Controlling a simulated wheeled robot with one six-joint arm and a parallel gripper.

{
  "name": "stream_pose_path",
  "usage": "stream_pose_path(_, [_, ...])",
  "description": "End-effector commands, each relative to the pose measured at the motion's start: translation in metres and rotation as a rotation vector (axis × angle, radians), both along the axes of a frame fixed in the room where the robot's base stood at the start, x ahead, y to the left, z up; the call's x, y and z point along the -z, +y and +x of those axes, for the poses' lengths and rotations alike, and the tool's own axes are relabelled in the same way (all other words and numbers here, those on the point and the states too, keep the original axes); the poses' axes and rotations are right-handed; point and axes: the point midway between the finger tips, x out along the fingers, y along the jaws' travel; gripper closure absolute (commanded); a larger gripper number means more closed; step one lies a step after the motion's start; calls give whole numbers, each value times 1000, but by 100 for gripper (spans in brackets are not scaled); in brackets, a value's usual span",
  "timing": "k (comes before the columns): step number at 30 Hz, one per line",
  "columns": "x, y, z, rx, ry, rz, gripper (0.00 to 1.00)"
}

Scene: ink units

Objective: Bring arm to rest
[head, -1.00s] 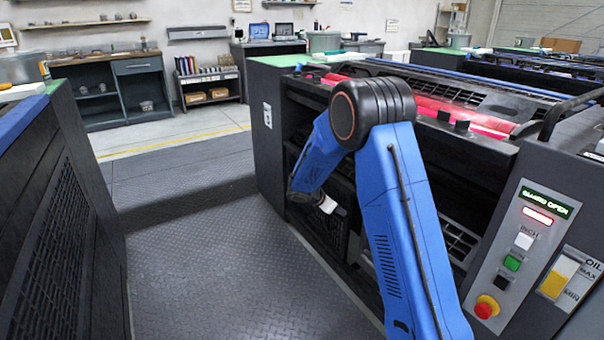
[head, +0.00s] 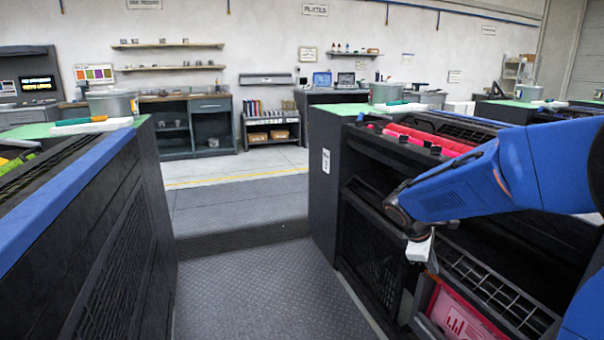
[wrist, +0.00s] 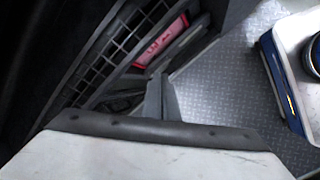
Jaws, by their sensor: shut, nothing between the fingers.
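My blue arm (head: 470,185) comes in from the right in the head view, its elbow bent beside the right-hand press. My gripper (wrist: 160,92) shows in the wrist view as grey fingers shut together with nothing between them. They point down past the press's open side, above the floor. In the head view the wrist end hangs in front of the press's lower side, and the fingertips are hard to make out there. Whether anything touches the press cannot be told.
The right-hand press (head: 325,200) has red rollers (head: 440,143), a dark grille and a red panel (head: 455,315) low in its side. Another press (head: 110,220) stands at left. The patterned floor aisle (head: 250,285) between them is clear. Shelves and benches line the back wall.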

Motion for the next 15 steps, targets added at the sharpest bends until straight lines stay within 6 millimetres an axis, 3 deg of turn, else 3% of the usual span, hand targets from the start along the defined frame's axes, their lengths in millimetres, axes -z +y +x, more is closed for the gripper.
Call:
stream_pose_path(6, [-26, 5, -61, 167, -106, 125, 100])
stream_pose_path(15, [-45, 19, -141, 390, -233, 306, 100])
